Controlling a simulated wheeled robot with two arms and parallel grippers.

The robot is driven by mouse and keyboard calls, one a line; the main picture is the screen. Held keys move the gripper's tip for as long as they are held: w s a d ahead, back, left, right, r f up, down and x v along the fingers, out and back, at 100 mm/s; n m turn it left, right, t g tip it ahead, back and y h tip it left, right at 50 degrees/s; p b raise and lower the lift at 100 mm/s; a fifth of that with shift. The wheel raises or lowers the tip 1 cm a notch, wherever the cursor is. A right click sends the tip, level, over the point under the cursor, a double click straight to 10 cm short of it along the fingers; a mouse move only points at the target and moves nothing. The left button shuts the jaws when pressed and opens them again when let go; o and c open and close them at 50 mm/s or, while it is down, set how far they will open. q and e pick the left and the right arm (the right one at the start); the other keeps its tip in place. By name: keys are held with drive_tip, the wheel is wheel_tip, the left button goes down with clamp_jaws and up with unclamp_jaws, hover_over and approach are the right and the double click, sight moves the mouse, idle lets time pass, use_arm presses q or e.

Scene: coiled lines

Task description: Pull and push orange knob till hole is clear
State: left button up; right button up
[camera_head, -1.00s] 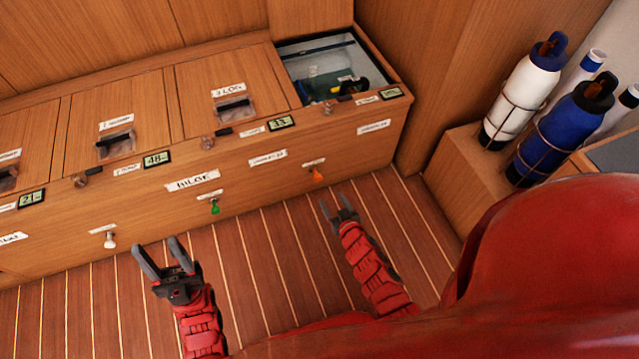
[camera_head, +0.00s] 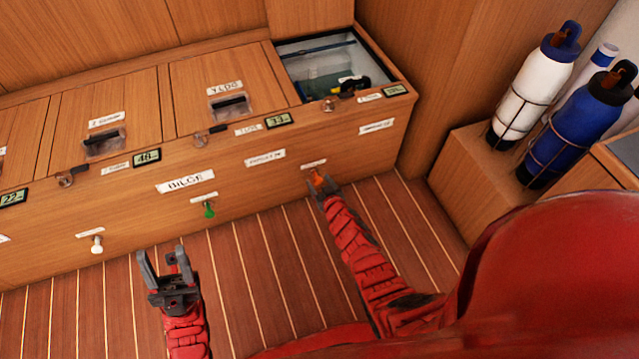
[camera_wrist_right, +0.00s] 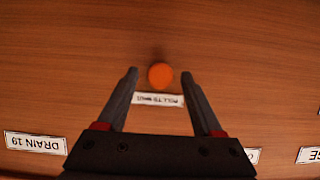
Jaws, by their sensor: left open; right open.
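The orange knob (camera_head: 316,177) sits on the wooden front panel, below a small white label. In the right wrist view the knob (camera_wrist_right: 160,75) shows as a round orange end between the open fingertips, slightly beyond them. My right gripper (camera_head: 322,189) is open at the knob; it also shows in the right wrist view (camera_wrist_right: 160,76). I cannot tell whether the fingers touch the knob. My left gripper (camera_head: 163,259) is open and empty over the striped floor, away from the panel. The hole is not clearly visible.
A green knob (camera_head: 209,210) and a white knob (camera_head: 97,245) stick out of the same panel to the left. An open glass-walled compartment (camera_head: 330,70) is above the orange knob. Strapped bottles (camera_head: 530,85) stand at right. The striped floor (camera_head: 260,260) between my arms is clear.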

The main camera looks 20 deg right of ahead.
clamp_jaws()
idle(1.3)
